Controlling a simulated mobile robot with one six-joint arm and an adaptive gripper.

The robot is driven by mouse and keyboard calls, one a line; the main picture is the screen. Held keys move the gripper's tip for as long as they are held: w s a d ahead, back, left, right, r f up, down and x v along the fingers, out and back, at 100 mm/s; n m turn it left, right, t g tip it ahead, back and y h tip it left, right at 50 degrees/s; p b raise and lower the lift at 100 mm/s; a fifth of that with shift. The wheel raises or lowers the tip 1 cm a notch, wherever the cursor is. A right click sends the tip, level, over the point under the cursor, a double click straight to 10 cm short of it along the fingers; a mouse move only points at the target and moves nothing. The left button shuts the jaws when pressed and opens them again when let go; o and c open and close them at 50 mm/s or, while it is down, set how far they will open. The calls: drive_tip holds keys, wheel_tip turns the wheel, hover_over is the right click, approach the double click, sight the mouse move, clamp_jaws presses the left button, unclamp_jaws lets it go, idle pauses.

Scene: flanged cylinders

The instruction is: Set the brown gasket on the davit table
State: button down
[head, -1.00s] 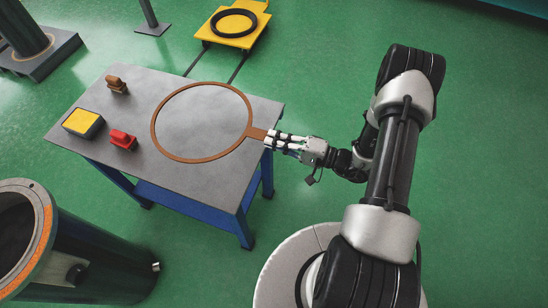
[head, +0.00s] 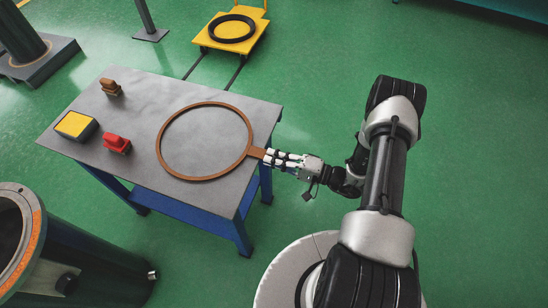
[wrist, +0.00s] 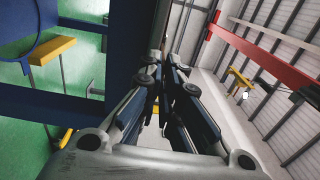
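The brown gasket (head: 160,153) is a thin flat ring with a short tab (head: 257,152) on its right side. It lies flat over the right half of a grey-topped table (head: 150,95) with blue legs; I cannot tell whether it touches the top. My gripper (head: 268,155) is at the table's right edge, shut on the tab. In the wrist view my gripper's fingers (wrist: 165,80) are close together, and the gasket cannot be made out clearly there.
A brown object (head: 110,87), a yellow-topped box (head: 75,125) and a red object (head: 117,143) stand on the table's left side. A large dark flanged cylinder (head: 95,262) is at lower left. A yellow platform (head: 230,45) holds a black ring (head: 232,28). Green floor is clear at right.

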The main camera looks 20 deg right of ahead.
drive_tip(key=c, duration=1.8)
unclamp_jaws()
drive_tip(key=p+v, duration=0.3)
drive_tip(key=v, duration=0.9)
drive_tip(key=s+a+r+n+g+h, duration=0.1)
drive_tip(key=a+r+n+g+h, duration=0.2)
drive_tip(key=r+g, duration=0.5)
drive_tip(key=s+a+r+n+g+h, duration=0.1)
drive_tip(key=a+r+n+g, duration=0.3)
drive_tip(key=r, duration=0.8)
drive_tip(key=s+a+r+t+h, duration=0.2)
drive_tip(key=s+r+t+h, duration=0.4)
drive_tip(key=s+r+h, duration=0.4)
drive_tip(key=shift+s+a+r+h, duration=0.4)
drive_tip(key=shift+s+r, duration=0.8)
drive_tip(key=shift+r, duration=1.4)
